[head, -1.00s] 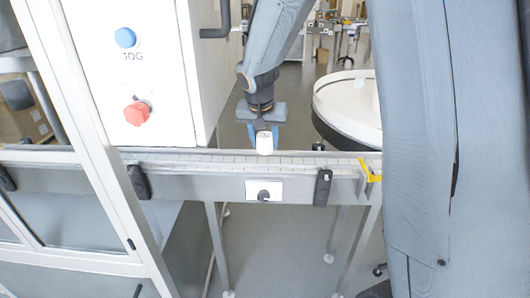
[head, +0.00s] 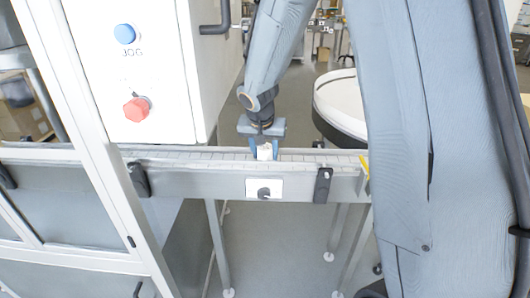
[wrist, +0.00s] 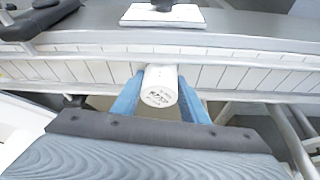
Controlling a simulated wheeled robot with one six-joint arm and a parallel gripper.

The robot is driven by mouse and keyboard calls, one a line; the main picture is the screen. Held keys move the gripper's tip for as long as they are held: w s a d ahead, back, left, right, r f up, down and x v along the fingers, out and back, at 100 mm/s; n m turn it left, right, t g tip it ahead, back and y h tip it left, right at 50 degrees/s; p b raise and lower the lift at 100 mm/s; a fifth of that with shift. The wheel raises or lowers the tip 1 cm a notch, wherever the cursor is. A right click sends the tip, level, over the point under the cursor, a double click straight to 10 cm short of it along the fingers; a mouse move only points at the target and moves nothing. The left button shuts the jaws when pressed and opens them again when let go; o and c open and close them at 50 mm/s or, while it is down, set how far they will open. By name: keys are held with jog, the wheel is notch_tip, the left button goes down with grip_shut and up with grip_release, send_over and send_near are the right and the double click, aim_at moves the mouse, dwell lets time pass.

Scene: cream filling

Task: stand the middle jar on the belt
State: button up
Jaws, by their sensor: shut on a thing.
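A small white jar (head: 264,152) is between the blue fingers of my gripper (head: 263,150), which is shut on it. In the wrist view the jar (wrist: 160,88) shows its round end with dark print, and a blue finger lies on each side of it. The belt (head: 200,155) is a narrow light slatted conveyor running left to right. The jar is at the belt, in front of its slats in the wrist view. I cannot tell whether it touches the belt.
A white cabinet with a blue JOG button (head: 124,34) and a red knob (head: 137,110) stands at the left behind the belt. A round white table (head: 340,105) is behind at the right. Dark brackets (head: 322,185) and a yellow piece (head: 364,166) sit along the belt's front side and right end.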

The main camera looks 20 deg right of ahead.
jog(key=o, duration=1.1)
jog(key=shift+r+p, duration=0.4)
jog(key=shift+p, duration=0.2)
jog(key=b+v, duration=0.2)
jog(key=v, duration=0.9)
jog(key=s+f+n+g, duration=0.1)
jog(key=s+f, duration=0.3)
jog(key=s, duration=0.3)
jog(key=s+d+f+n+g+y, duration=0.1)
jog(key=s+f+n, duration=0.1)
jog(key=s+f, duration=0.2)
jog(key=s+d+f+n+g+y, duration=0.1)
jog(key=s+f, duration=0.3)
jog(key=s, duration=0.6)
jog(key=shift+s+f+n, duration=0.1)
jog(key=shift+n, duration=0.4)
